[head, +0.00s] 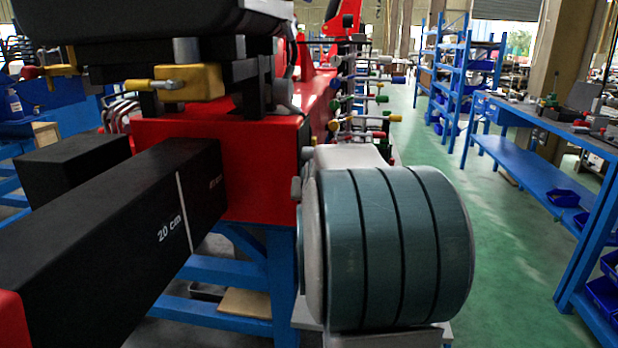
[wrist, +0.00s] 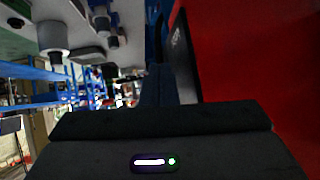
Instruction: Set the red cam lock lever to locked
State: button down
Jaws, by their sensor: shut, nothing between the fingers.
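In the head view a lever with a red end (head: 32,72) sticks out at the far left, beside a dark mount under the black overhead part. A lever with a yellow end (head: 137,85) sticks out left from a yellow block (head: 190,82). I cannot tell for sure which red-ended lever is the cam lock, or its set position. My gripper (wrist: 158,42) shows only in the wrist view, shut and empty, with its dark palm along the bottom. A red surface fills the right of that view, close by. No lever shows there.
A black beam (head: 110,215) marked 20 cm runs out from a red housing (head: 262,165) on a blue stand. Several colour-tipped levers (head: 375,85) line the housing further back. A blue workbench (head: 530,118) stands right. The green aisle floor (head: 490,235) is mostly clear.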

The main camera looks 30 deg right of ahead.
jog(key=shift+a, duration=0.1)
dwell(0.6)
jog(key=s+a+p, duration=0.3)
jog(key=s+a, duration=0.4)
jog(key=s, duration=0.5)
jog(key=s+a+r+n+g+y+p, duration=0.2)
jog(key=s+a+r+n+g+p, duration=0.1)
jog(key=s+a+p, duration=0.4)
jog(key=s+a+r+n+g+y+p, duration=0.3)
jog(key=s+a+p, duration=0.4)
jog(key=a, duration=0.6)
jog(key=shift+s+a+r+n+g+p, duration=0.2)
jog(key=shift+r+n+g+p, duration=0.15)
jog(key=shift+n, duration=0.35)
jog(key=shift+d+f, duration=0.1)
